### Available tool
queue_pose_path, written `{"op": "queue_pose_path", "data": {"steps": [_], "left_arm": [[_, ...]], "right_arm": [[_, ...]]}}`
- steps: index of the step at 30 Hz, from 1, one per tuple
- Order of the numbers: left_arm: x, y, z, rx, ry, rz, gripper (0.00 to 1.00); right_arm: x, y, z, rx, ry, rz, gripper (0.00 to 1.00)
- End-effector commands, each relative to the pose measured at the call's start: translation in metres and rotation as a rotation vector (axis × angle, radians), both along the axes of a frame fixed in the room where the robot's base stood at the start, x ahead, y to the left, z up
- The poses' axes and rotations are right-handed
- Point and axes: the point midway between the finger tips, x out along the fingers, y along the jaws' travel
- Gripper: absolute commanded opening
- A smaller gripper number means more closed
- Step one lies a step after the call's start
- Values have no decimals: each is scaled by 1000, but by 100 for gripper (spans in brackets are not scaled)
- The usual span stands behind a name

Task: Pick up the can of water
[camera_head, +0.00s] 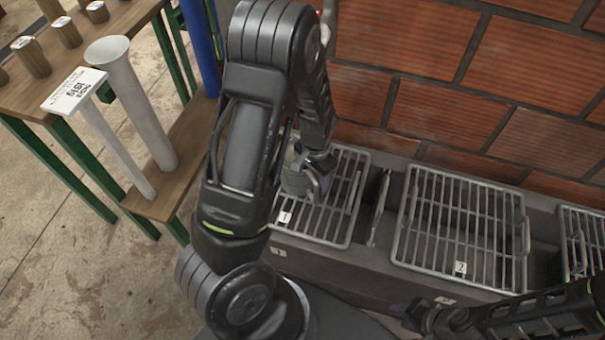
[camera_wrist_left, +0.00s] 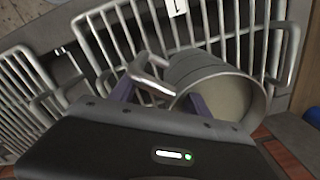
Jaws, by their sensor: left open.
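The can of water (camera_head: 298,180) is a grey metal can with a side handle. It stands on the left metal grate (camera_head: 338,215), partly hidden behind my left arm in the head view. In the left wrist view the can (camera_wrist_left: 205,72) shows its open round mouth and a pale inside. My left gripper (camera_wrist_left: 160,98) is open at the can, with its purple fingers on either side of the handle area. I cannot tell whether they touch it. My right gripper (camera_head: 420,316) is low at the right, apart from the can, and its jaws are unclear.
More grates, such as the middle one (camera_head: 458,225), line the grey ledge to the right. A brick wall (camera_head: 450,95) rises behind them. At left, a wooden table (camera_head: 115,20) with green legs holds brown cylinders, and a pale funnel-topped tube (camera_head: 140,105) stands on its lower shelf.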

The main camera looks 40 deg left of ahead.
Motion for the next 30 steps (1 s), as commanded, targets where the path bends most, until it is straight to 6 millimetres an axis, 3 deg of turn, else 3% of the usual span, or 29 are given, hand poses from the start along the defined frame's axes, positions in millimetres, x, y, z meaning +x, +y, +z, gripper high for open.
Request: {"op": "queue_pose_path", "data": {"steps": [19, 30], "left_arm": [[0, 0, 0, -1, 1, 0, 1], [-1, -1, 0, -1, 2, 0, 0]], "right_arm": [[0, 0, 0, 0, 0, 0, 36], [0, 0, 0, 0, 0, 0, 36]]}}
